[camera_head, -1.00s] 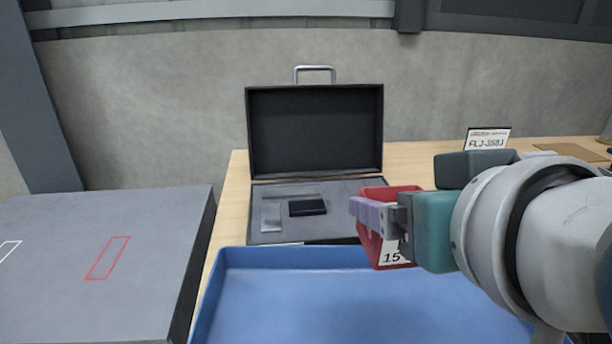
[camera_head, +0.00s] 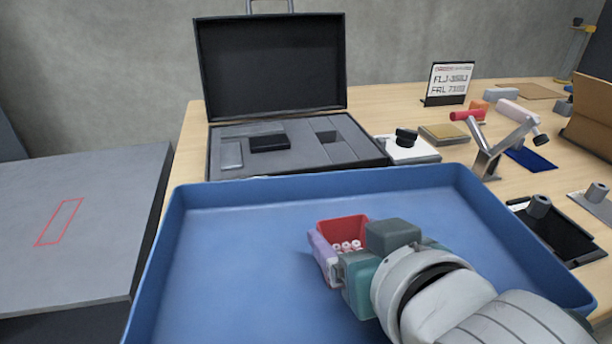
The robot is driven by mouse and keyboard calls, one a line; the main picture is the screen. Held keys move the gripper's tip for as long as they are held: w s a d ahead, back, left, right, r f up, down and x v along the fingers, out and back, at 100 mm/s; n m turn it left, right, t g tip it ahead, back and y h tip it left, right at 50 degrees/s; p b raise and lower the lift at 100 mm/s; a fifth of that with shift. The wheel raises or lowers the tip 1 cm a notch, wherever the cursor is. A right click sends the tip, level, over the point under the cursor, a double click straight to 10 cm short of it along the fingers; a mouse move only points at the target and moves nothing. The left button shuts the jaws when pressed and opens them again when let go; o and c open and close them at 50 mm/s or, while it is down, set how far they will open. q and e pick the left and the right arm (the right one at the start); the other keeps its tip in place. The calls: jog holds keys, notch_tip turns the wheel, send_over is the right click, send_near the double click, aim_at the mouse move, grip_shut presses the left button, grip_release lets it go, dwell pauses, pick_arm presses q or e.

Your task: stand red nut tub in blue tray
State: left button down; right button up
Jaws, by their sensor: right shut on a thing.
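The red nut tub (camera_head: 343,229) holds several small pale nuts and sits within the outline of the blue tray, upright or nearly so. My right gripper (camera_head: 335,262) is shut on its near side. I cannot tell whether the tub's base touches the tray floor; its lower part is hidden by the gripper. The blue tray (camera_head: 225,250) is wide and otherwise empty, with raised walls. My left gripper is not in view.
An open black case (camera_head: 270,75) stands behind the tray. A grey surface with a red outline (camera_head: 60,222) is at left.

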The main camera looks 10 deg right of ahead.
jog(key=o, duration=1.2)
jog(key=shift+r, duration=0.1)
jog(key=shift+s+r, duration=0.15)
jog(key=shift+s, duration=0.2)
jog(key=p+v, duration=0.2)
jog(key=v, duration=0.9)
jog(key=shift+s+p, duration=0.1)
jog(key=shift+p, duration=0.25)
